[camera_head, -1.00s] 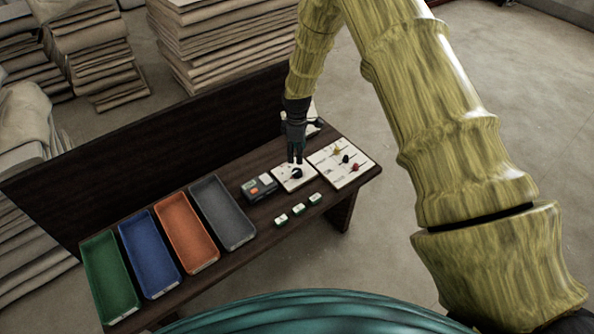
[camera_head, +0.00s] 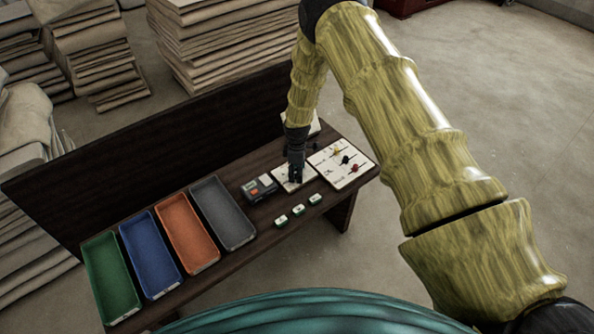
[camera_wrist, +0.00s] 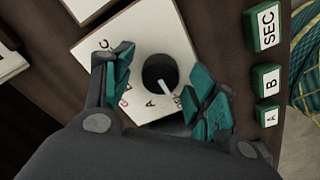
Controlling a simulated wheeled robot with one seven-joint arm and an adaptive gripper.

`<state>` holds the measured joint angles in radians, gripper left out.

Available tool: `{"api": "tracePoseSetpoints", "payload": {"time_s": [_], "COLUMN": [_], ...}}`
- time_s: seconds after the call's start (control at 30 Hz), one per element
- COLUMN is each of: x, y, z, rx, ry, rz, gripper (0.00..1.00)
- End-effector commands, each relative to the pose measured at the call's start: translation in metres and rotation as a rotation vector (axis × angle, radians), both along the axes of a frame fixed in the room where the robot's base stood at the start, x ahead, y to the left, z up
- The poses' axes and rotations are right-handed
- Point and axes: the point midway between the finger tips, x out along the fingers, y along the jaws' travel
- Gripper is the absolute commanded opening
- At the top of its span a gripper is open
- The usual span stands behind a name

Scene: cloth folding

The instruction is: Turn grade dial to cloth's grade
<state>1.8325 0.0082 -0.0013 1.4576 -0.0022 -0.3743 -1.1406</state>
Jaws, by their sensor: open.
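The grade dial (camera_wrist: 154,68) is a black round knob with a white pointer, on a white panel (camera_wrist: 172,22) with letters around it. In the wrist view its pointer slants toward the lower right. A letter A and a red letter show below the knob, and a C at the upper left. My gripper (camera_wrist: 165,75) is open, with one teal-padded finger on each side of the knob; I cannot tell whether they touch it. In the head view my gripper (camera_head: 296,174) stands over the panel (camera_head: 282,184) and hides the knob.
Green blocks marked SEC (camera_wrist: 264,29), B (camera_wrist: 266,80) and A (camera_wrist: 267,114) lie beside the panel. A board with coloured knobs (camera_head: 342,163) is to the right, a dark device (camera_head: 260,188) to the left. Green, blue, orange and grey trays (camera_head: 222,212) fill the bench's left.

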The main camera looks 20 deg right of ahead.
Motion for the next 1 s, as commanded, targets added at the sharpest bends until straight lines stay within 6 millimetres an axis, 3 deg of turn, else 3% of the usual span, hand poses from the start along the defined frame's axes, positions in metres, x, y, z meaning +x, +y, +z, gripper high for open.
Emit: {"api": "tracePoseSetpoints", "payload": {"time_s": [0.23, 0.5, 1.0], "x": [0.0000, -0.0001, -0.0003], "y": [0.0000, 0.0000, 0.0000], "z": [-0.0004, -0.0004, -0.0012], "rx": [0.000, 0.000, 0.000], "ry": [0.000, 0.000, 0.000], "rz": [0.000, -0.001, -0.119], "gripper": [0.58, 0.11, 0.11]}}
